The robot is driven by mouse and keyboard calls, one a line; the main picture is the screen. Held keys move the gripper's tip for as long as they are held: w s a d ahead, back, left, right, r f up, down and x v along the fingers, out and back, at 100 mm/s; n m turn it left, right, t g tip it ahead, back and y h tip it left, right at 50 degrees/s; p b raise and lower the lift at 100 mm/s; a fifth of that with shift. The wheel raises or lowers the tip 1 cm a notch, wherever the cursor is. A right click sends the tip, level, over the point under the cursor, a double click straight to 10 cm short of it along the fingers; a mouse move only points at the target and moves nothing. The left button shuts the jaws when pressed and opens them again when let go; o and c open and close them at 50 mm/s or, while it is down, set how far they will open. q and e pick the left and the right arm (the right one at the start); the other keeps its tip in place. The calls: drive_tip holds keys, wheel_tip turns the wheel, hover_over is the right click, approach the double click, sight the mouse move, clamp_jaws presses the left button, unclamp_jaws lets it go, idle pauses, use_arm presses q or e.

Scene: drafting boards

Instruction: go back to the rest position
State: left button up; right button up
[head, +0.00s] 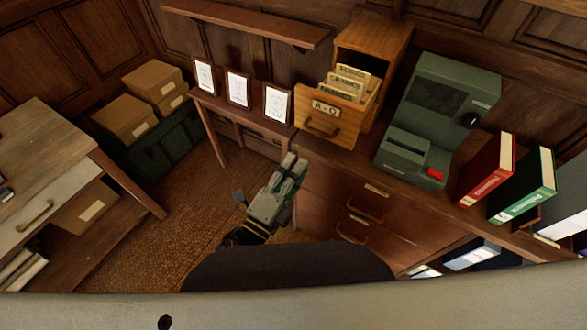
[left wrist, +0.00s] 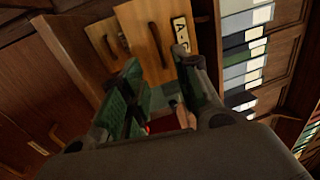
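My left gripper (head: 291,166) shows in the middle of the head view, in front of the dark wooden cabinet (head: 330,185). It points up and away from me, with nothing visible in it. In the left wrist view its two fingers (left wrist: 158,72) stand apart, with a gap between them. Through and beyond that gap I see the wooden card drawer (left wrist: 150,30) and a blurred red patch. My right gripper shows in neither view.
A desk (head: 45,150) and boxes (head: 125,118) stand left. Carpet (head: 185,200) between is bare.

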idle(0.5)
use_arm(q)
drive_tip(key=w+a+f+n+g+y, duration=0.25)
drive_tip(key=a+f+n+y, duration=0.4)
drive_tip(key=a+n, duration=0.35)
drive_tip(key=w+a+f+n+g+y, duration=0.1)
drive_tip(key=a+f+n+g+y, duration=0.3)
drive_tip(key=a+f+n+y, duration=0.5)
drive_tip(key=s+a+f+n+g+h, duration=0.3)
drive_tip(key=s+a+n+g+h, duration=0.15)
drive_tip(key=s+g, duration=0.4)
drive_tip(key=s+f, duration=0.2)
drive_tip(key=f, duration=1.4)
drive_tip(key=s+f, duration=0.2)
drive_tip(key=f, duration=1.5)
drive_tip(key=s+a+f, duration=0.2)
drive_tip(key=s+f, duration=0.8)
drive_tip(key=s, duration=0.1)
drive_tip(key=s+a+f+m, duration=0.1)
drive_tip(key=s+a+f, duration=0.2)
drive_tip(key=s+f, duration=0.6)
drive_tip(key=s, duration=0.2)
drive_tip(key=shift+s+f+g, duration=0.3)
drive_tip(key=shift+s+f, duration=0.05)
